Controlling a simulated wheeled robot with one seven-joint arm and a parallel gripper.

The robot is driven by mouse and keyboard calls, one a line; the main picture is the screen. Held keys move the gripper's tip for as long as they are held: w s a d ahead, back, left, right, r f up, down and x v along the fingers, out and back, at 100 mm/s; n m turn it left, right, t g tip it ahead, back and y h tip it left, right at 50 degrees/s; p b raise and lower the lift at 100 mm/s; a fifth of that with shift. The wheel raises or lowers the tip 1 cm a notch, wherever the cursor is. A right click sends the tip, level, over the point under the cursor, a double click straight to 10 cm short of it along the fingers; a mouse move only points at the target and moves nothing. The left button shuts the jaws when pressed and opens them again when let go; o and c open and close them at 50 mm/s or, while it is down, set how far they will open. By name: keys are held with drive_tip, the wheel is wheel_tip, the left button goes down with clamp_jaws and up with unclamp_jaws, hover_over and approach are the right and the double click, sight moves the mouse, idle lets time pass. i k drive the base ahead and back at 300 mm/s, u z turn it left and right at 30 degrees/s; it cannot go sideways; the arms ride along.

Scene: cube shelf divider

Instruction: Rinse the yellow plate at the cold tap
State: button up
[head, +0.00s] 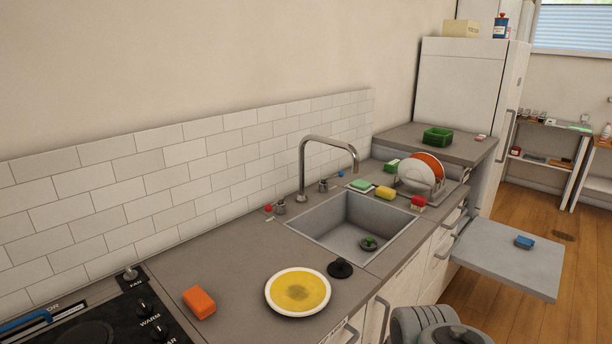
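The yellow plate (284,291) has a white rim and a darker smudge in its middle. It lies flat on the grey counter, left of the sink (335,225). A tall curved metal spout (302,165) stands behind the sink, its mouth over the basin. One small tap knob (280,208) is beside a red dot (268,208). Another knob (323,185) stands to the right of the spout, with a blue dot (341,174) near it. A small green object (369,242) lies in the basin by the drain. My gripper is not in view; only grey parts of my arm show at the bottom.
A black round object (340,268) lies between plate and sink. An orange block (199,302) and the stove (100,325) are left of the plate. A dish rack with plates (417,178) and several small blocks stand right of the sink. A pulled-out board (500,262) juts out at right.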

sight(340, 174)
drive_tip(key=z, duration=1.5)
drive_tip(key=i, duration=2.6)
drive_tip(key=u, duration=3.7)
drive_tip(key=i, duration=0.5)
drive_tip(key=z, duration=0.15)
